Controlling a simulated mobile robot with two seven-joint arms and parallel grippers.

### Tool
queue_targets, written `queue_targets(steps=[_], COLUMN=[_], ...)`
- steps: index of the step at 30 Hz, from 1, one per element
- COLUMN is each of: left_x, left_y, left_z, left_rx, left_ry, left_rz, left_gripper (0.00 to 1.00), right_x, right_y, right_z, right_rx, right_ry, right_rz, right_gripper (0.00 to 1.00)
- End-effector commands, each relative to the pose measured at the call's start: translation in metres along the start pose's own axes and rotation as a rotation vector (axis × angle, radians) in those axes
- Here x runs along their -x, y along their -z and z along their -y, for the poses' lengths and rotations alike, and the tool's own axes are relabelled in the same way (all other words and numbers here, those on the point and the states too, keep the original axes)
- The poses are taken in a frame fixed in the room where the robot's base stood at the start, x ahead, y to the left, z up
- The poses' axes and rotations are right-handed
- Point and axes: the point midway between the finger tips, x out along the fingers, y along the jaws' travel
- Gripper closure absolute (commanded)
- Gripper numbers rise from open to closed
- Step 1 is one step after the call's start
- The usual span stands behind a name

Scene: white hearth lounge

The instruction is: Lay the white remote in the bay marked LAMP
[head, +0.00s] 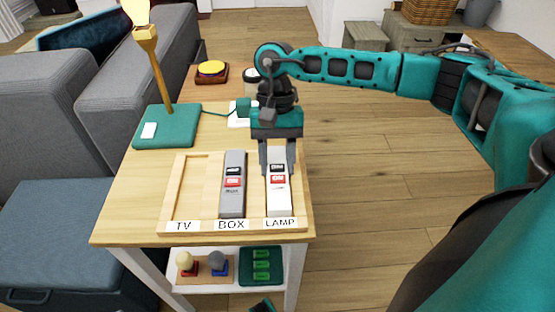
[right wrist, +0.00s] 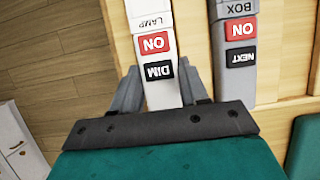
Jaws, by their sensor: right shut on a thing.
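The white remote (head: 279,198) has a dark DIM button and a red ON button. It lies lengthwise in line with the bay marked LAMP, the right bay of the wooden tray (head: 172,193), its near end by the LAMP label (head: 280,224). I cannot tell whether its whole underside touches the bay floor. My right gripper (head: 278,168) is shut on its far part, one finger on each side. In the right wrist view the white remote (right wrist: 155,62) sits between the fingers. My left gripper is not clearly seen.
A grey remote (head: 233,203) lies in the BOX bay; the TV bay (head: 194,190) is empty. Below is a shelf with small items.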

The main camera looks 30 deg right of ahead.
Motion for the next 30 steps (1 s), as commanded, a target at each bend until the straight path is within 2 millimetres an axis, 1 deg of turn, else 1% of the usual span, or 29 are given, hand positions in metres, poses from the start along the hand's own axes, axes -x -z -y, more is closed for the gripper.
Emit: queue_targets(steps=[1, 5, 6, 13, 16, 17, 18, 20, 21, 27, 30], left_x=[-0.002, -0.002, -0.002, -0.002, -0.001, 0.002, 0.004, 0.006, 0.006, 0.01, 0.012], left_y=[-0.002, -0.003, -0.003, -0.004, -0.003, 0.004, 0.016, 0.017, 0.017, 0.021, 0.023], left_z=[0.0, 0.0, 0.0, 0.0, -0.002, -0.004, -0.009, -0.007, -0.007, -0.004, -0.003], left_rx=[0.001, 0.001, 0.001, 0.001, 0.001, 0.0, 0.002, 0.001, 0.001, -0.001, -0.001], left_ry=[0.0, 0.0, 0.0, 0.0, -0.006, -0.014, -0.025, -0.021, -0.019, -0.011, -0.008], left_rz=[0.0, 0.0, 0.001, 0.002, 0.015, 0.011, -0.001, 0.001, 0.004, 0.001, -0.001], left_gripper=[1.0, 1.0, 1.0, 1.0, 1.0, 1.0, 1.0, 1.0, 1.0, 1.0, 1.0], right_x=[-0.014, -0.014, -0.014, -0.015, -0.015, -0.015, -0.015, 0.003, 0.013, 0.066, 0.089], right_y=[0.002, 0.002, 0.002, 0.003, 0.003, 0.003, 0.003, 0.002, 0.002, -0.001, -0.002], right_z=[-0.001, -0.001, -0.001, -0.001, -0.001, -0.001, -0.001, 0.0, 0.0, 0.0, 0.0], right_rx=[-0.002, -0.002, -0.002, -0.002, -0.001, -0.001, -0.001, -0.002, -0.002, -0.001, 0.0], right_ry=[-0.01, -0.01, -0.01, -0.01, -0.01, -0.01, -0.01, -0.006, -0.005, -0.001, 0.0], right_rz=[0.005, 0.005, 0.005, 0.005, 0.006, 0.006, 0.006, 0.001, 0.0, -0.005, -0.004], right_gripper=[1.0, 1.0, 0.54, 0.32, 0.31, 0.31, 0.31, 0.31, 0.26, 0.26, 0.26])
